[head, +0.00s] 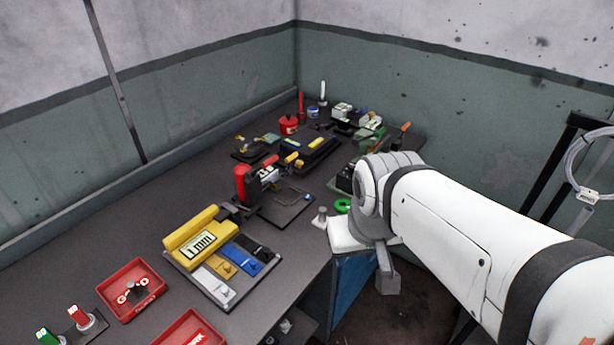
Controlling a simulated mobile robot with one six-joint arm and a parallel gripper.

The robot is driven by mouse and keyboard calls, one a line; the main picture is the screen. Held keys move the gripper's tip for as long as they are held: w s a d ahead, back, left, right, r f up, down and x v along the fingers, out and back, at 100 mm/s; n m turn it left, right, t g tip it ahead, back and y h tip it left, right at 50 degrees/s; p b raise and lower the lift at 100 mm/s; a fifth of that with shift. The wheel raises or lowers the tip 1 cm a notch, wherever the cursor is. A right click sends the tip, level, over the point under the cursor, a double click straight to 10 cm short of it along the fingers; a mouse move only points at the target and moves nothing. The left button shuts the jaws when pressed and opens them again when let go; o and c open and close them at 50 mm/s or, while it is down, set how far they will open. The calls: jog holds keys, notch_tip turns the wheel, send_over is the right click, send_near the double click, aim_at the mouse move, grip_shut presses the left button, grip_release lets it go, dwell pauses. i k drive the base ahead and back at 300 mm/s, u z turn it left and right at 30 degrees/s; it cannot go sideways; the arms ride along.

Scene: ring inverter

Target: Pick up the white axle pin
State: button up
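I cannot tell for certain which thing is the white axle pin. A slim white upright piece (322,90) stands at the far end of the bench, beside a blue round part and a red upright piece. A small pale peg-like piece (320,217) shows at the bench's right edge, close to my arm's end; I cannot tell whether it is loose or part of my gripper. My arm reaches in from the right and bends down at the bench edge. My gripper (388,280) is partly hidden by my arm, and its fingertips are unclear.
A green ring (343,206) lies near my wrist. A yellow "1 mm" block (198,236) with coloured strips and red trays (132,290) stand nearer. A red-handled fixture (242,183) is mid-bench. Several small parts crowd the far end. The bench's left side is bare.

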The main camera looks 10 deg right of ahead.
aim_at(320, 221)
jog(key=z, duration=0.05)
jog(key=k, duration=1.25)
jog(key=z, duration=0.65)
jog(key=i, duration=2.1)
jog(key=u, duration=0.5)
